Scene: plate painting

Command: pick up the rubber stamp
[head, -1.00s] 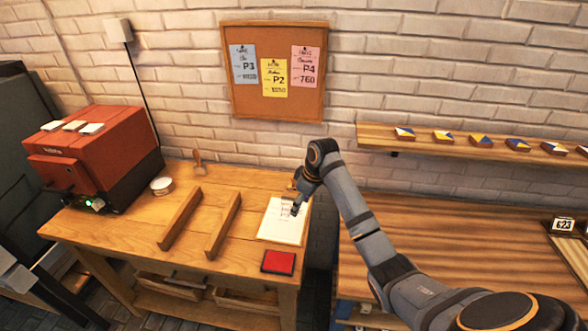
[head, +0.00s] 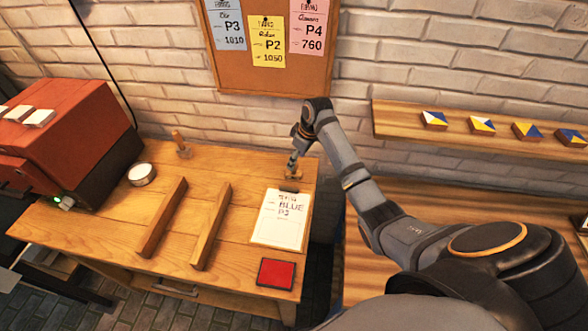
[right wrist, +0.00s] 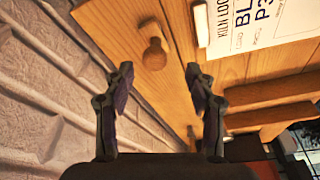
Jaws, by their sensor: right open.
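The rubber stamp has a rounded wooden handle and stands at the table's back right, just behind the clipboard. It shows in the right wrist view (right wrist: 154,54) and, partly covered by my gripper, in the head view (head: 287,186). My right gripper (head: 293,163) is above it, pointing down. In the right wrist view my right gripper (right wrist: 158,80) is open and empty, with the stamp ahead, roughly between the two fingers and apart from them. My left gripper is out of view.
A clipboard (head: 279,222) with a sheet reading BLUE P3 lies in front of the stamp. A red ink pad (head: 276,274), two wooden rails (head: 163,217), a white tin (head: 141,174) and another wooden-handled tool (head: 182,147) are on the table. The brick wall (head: 240,120) is close behind.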

